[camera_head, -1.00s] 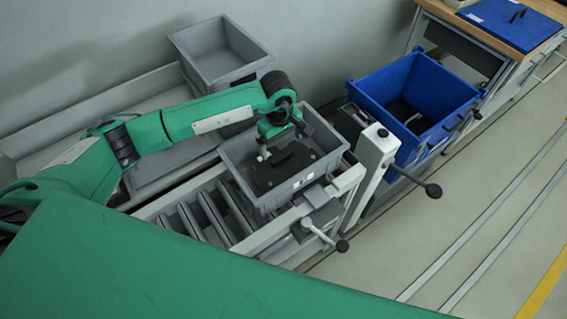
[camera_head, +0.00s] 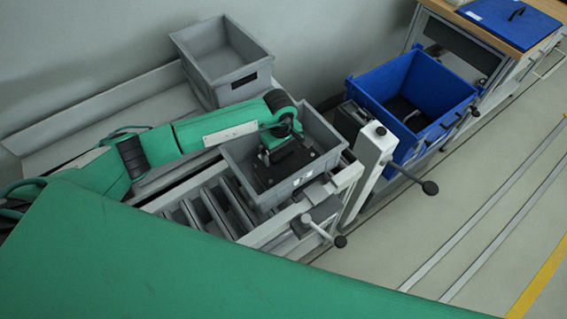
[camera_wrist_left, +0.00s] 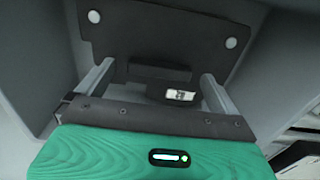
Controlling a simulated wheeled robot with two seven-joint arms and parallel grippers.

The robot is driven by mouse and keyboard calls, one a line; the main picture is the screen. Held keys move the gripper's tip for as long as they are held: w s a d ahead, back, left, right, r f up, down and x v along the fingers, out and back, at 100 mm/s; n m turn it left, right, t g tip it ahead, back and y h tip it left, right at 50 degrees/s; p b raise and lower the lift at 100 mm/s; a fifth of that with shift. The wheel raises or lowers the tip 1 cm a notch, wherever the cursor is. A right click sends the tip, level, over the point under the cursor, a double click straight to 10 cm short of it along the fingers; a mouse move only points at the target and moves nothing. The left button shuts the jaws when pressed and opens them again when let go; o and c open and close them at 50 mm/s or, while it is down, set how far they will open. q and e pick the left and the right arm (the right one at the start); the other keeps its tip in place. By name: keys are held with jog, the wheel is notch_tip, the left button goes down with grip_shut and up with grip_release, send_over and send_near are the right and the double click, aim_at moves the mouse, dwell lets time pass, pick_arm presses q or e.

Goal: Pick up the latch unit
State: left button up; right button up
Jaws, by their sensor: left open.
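The latch unit, a flat black plate with a raised bar, lies in a grey crate (camera_head: 234,157) on the roller line. In the head view the latch unit (camera_head: 300,161) is partly hidden by my left gripper (camera_head: 277,157), which reaches down into the crate. In the left wrist view the latch unit (camera_wrist_left: 200,38) shows two pale round spots and a black raised part with a small white label. The left gripper's fingers (camera_wrist_left: 155,83) are open, one on each side of that raised part. Contact cannot be told. My right gripper is out of view.
An empty grey crate (camera_head: 187,64) stands behind, near the wall. A blue crate (camera_head: 436,119) with dark contents is to the right, past a white post (camera_head: 371,160) with a black-knobbed lever. A blue lid (camera_head: 490,15) lies on the bench. The floor at right is clear.

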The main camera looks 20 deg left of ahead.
pick_arm(q)
jog(key=shift+f+b, duration=0.25)
jog(key=shift+b, duration=0.15)
dwell(0.4)
jog(key=c, duration=1.6)
jog(key=shift+r, duration=0.1)
